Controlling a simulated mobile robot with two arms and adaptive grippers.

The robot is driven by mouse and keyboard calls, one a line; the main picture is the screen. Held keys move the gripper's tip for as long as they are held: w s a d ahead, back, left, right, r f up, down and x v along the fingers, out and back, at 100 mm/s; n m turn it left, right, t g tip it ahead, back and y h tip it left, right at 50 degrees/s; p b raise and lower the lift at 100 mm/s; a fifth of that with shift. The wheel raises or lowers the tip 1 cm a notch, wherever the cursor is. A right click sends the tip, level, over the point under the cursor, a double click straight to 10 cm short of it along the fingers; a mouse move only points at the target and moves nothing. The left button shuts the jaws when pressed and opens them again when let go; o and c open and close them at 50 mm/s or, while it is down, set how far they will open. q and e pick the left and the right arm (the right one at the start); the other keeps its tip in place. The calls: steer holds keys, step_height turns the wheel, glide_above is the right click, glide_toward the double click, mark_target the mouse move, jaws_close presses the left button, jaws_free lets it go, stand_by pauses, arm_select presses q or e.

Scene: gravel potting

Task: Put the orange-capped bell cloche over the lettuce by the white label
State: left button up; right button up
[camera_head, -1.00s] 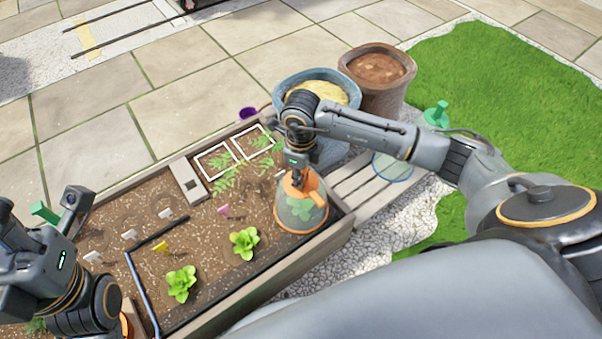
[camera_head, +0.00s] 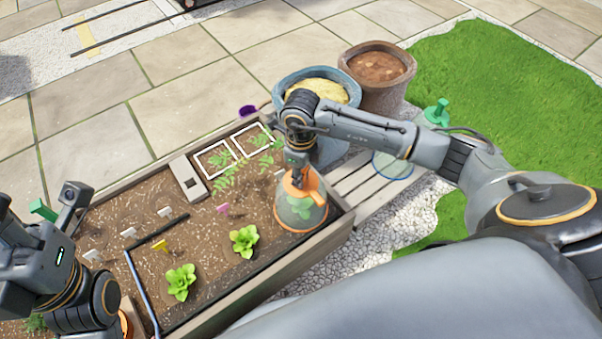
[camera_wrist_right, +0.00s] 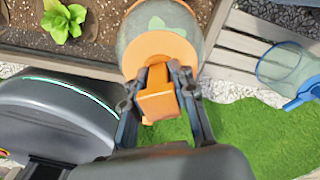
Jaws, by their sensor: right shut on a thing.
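The orange-capped bell cloche (camera_head: 302,214) is a clear dome with an orange cap and rim, at the right end of the planter bed. Green leaves show through its wall. My right gripper (camera_head: 296,182) is shut on its orange handle; this also shows in the wrist view (camera_wrist_right: 158,88). Two lettuces stand uncovered, one in the middle (camera_head: 244,241) and one nearer the front (camera_head: 180,282). White labels (camera_head: 165,212) stand in a row at the left, with a pink label (camera_head: 223,208) and a yellow label (camera_head: 161,246). My left gripper (camera_head: 72,196) is at the left edge; its jaws are unclear.
The wooden planter (camera_head: 290,262) has a raised rim. A blue-capped clear cloche (camera_wrist_right: 285,68) rests on the slatted bench (camera_head: 352,186) at the right. A blue pot (camera_head: 285,90) and a brown pot (camera_head: 378,75) stand behind. Green-topped things show at left (camera_head: 42,210) and on the grass (camera_head: 437,113).

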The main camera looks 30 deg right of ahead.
steer(key=o, duration=1)
